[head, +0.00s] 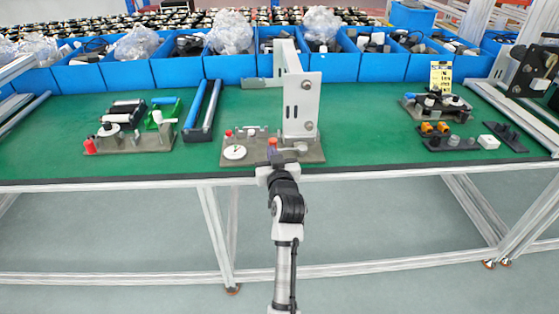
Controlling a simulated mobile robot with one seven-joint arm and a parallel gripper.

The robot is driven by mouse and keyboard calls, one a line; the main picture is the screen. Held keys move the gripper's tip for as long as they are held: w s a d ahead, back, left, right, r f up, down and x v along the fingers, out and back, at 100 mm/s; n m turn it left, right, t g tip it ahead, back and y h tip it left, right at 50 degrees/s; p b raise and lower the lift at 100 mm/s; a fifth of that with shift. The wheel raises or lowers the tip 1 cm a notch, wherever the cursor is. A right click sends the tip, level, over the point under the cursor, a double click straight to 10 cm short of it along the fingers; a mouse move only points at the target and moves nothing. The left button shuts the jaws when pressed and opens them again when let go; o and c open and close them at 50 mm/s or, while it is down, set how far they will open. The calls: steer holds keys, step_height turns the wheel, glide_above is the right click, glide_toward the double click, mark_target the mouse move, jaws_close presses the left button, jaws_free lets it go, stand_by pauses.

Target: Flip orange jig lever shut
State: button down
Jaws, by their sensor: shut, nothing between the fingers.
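A grey jig plate (312,155) lies at the front edge of the green bench, in the middle of the picture. It carries a white disc (235,153), a tall white bracket (301,100) and a small orange-red lever tip (272,142) with a purplish lower part. My gripper (277,162) is just in front of this lever tip, at the plate's front edge. Its fingers are small in view and shut, with nothing seen between them. I cannot tell whether it touches the lever. The lever's base and hinge are hidden or too small to make out.
Another jig plate with a red knob (90,146) lies on the left, beside a blue-edged rail (203,110). Fixtures with orange parts (426,127) lie on the right. Blue bins (231,68) line the back. Green bench surface (365,135) is clear right of the middle jig.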

steer(key=shift+w+a+f+b, duration=0.1)
steer(key=shift+w+a+b, duration=0.2)
steer(key=shift+w, duration=0.3)
steer(key=shift+w+a+b, duration=0.2)
steer(key=shift+w+b, duration=0.05)
steer(key=shift+w, duration=0.35)
steer(key=shift+w+a+b, duration=0.15)
steer(key=shift+w+b, duration=0.65)
steer(key=shift+w, duration=0.85)
